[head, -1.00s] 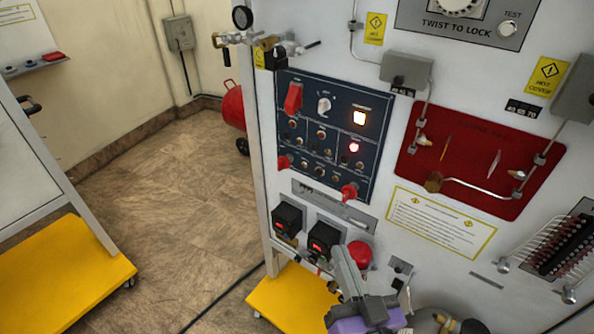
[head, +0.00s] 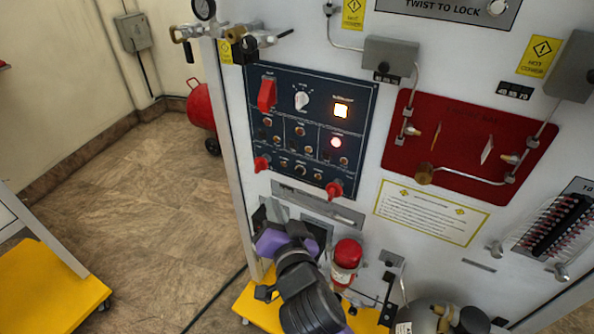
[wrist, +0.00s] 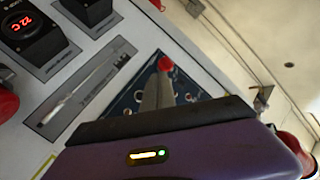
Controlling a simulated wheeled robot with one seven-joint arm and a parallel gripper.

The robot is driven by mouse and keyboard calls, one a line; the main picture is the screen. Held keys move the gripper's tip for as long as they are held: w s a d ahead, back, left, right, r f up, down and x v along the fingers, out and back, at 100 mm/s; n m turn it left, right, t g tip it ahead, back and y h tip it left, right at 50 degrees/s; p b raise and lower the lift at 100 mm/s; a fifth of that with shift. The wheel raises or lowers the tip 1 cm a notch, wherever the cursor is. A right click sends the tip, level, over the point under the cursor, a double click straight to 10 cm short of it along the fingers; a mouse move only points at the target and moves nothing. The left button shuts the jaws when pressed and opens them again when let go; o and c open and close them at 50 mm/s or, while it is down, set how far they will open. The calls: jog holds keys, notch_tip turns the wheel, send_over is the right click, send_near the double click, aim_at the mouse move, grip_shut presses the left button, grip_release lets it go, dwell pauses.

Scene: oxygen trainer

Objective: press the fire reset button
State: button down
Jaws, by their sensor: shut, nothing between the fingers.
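The blue control panel (head: 350,105) is on the white trainer wall in the head view. The lettering is too small to read, so I cannot tell which control is the fire reset button. My gripper (head: 272,208) is below the panel's lower left part, pointing up toward it. In the wrist view my gripper (wrist: 157,88) is shut and empty, its fingers in front of the panel (wrist: 125,98). A red knob (wrist: 165,63) appears just beyond the tips; contact cannot be told.
A red plate with metal piping (head: 450,150) is to the right of the panel. A red cylinder-shaped part (head: 346,255) stands close to my wrist. In the wrist view a display box (wrist: 28,28) is at upper left. Open floor (head: 140,200) lies left of the trainer.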

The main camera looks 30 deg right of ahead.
aim_at(300, 171)
jog(key=shift+d, duration=0.1)
jog(key=w+d+p, duration=0.3)
jog(key=w+d, duration=0.2)
jog(key=d, duration=0.2)
dwell(0.4)
jog(key=shift+w+d+p, duration=0.1)
jog(key=shift+p, duration=0.2)
dwell(1.7)
jog(key=shift+w+d, duration=0.2)
jog(key=shift+d, duration=0.05)
jog(key=shift+w+d, duration=0.25)
jog(key=shift+d, duration=0.1)
dwell(0.8)
jog(key=shift+s+a, duration=0.1)
jog(key=shift+a, duration=0.05)
jog(key=shift+s+a+b, duration=0.3)
jog(key=shift+s+a, duration=0.1)
jog(key=shift+a, duration=0.1)
